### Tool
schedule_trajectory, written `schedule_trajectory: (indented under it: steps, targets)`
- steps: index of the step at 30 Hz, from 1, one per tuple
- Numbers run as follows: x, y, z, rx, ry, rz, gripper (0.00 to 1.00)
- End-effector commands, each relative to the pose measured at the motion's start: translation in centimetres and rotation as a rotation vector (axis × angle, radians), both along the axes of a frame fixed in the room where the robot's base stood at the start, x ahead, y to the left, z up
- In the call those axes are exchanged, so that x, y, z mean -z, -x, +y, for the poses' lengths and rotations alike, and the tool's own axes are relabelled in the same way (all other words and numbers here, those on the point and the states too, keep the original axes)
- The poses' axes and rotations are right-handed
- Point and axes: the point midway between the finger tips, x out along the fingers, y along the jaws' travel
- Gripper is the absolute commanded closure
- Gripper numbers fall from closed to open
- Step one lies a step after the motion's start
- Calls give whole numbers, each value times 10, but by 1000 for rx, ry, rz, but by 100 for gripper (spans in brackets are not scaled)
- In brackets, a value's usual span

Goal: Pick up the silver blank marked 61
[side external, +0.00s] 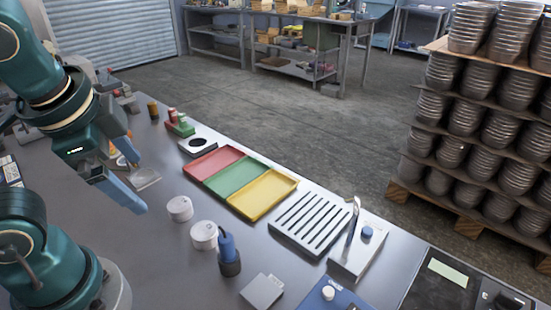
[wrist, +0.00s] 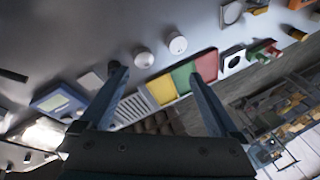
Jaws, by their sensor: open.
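Two round silver blanks lie side by side on the grey table: one (side external: 180,208) farther left and one (side external: 204,235) nearer the blue-handled tool. The wrist view shows them as pale discs, the first (wrist: 177,43) at upper centre and the second (wrist: 143,57) to its left. No number is readable on either, so I cannot tell which is 61. My gripper (side external: 140,186) is open and empty, raised above the table to the left of both blanks. In the wrist view both blanks appear beyond the gap between its fingertips (wrist: 156,74).
Red (side external: 213,162), green (side external: 235,177) and yellow (side external: 264,194) trays lie behind the blanks. A slotted rack (side external: 312,222) is to their right. A blue-handled tool (side external: 228,255) stands upright close to the nearer blank. A grey block (side external: 262,291) lies in front.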

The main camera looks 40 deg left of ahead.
Motion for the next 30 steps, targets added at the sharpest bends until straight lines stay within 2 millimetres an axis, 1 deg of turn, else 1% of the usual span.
schedule_trajectory:
  steps: [1, 5, 9, 12, 17, 21, 24, 30]
  targets:
    - [6, 2, 7, 109, -94, 55, 3]
    - [13, 2, 30, 407, -372, 194, 3]
    - [8, -10, 52, 724, -688, 338, 3]
    - [0, -24, 60, 909, -891, 421, 3]
    - [-18, -48, 62, 1145, -1185, 529, 3]
    - [-34, -69, 52, 1308, -1437, 610, 3]
    - [-13, -67, 55, 1295, -1414, 615, 3]
    - [18, -66, 56, 1292, -1410, 613, 3]
